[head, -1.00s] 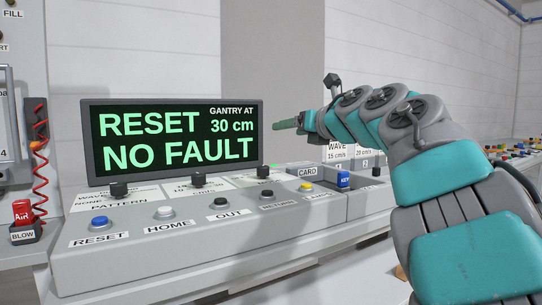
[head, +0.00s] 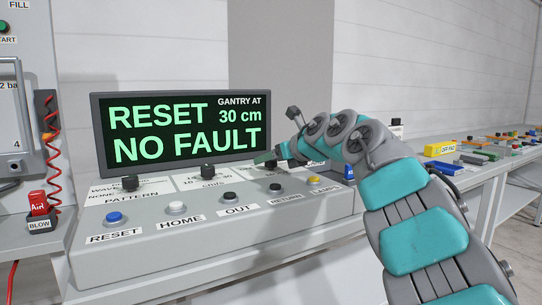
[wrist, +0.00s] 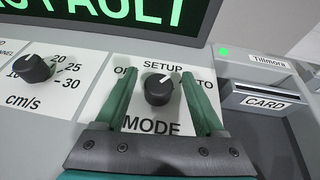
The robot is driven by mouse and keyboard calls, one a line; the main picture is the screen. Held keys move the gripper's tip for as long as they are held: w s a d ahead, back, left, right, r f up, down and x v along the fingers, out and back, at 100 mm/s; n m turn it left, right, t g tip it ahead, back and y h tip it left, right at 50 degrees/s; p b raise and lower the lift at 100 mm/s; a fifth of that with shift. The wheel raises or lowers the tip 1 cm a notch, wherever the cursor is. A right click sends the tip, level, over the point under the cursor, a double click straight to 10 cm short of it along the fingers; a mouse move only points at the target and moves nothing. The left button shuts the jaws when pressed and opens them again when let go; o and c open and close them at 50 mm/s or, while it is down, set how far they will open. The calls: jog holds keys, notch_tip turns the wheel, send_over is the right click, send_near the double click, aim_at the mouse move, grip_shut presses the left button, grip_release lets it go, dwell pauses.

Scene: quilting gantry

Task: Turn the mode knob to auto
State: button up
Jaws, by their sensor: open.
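The mode knob (wrist: 158,89) is a round black knob on a white label plate marked MODE, seen in the wrist view. Its white pointer line points up and slightly right, near the word SETUP. A label at its left starts with O and one at its right ends in TO; the fingers partly cover both. My gripper (wrist: 159,76) is open, with one green finger on each side of the knob and a visible gap to it. In the head view my gripper (head: 266,158) is over the right of the panel and hides most of the mode knob.
The display (head: 186,130) behind the knobs reads RESET, NO FAULT, gantry at 30 cm. A speed knob (wrist: 33,69) is left of the mode knob, and a card slot (wrist: 265,100) is right. Several buttons, including blue reset (head: 114,217), line the panel's front.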

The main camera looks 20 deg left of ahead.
jog(key=shift+a, duration=0.15)
grip_shut()
dwell(0.5)
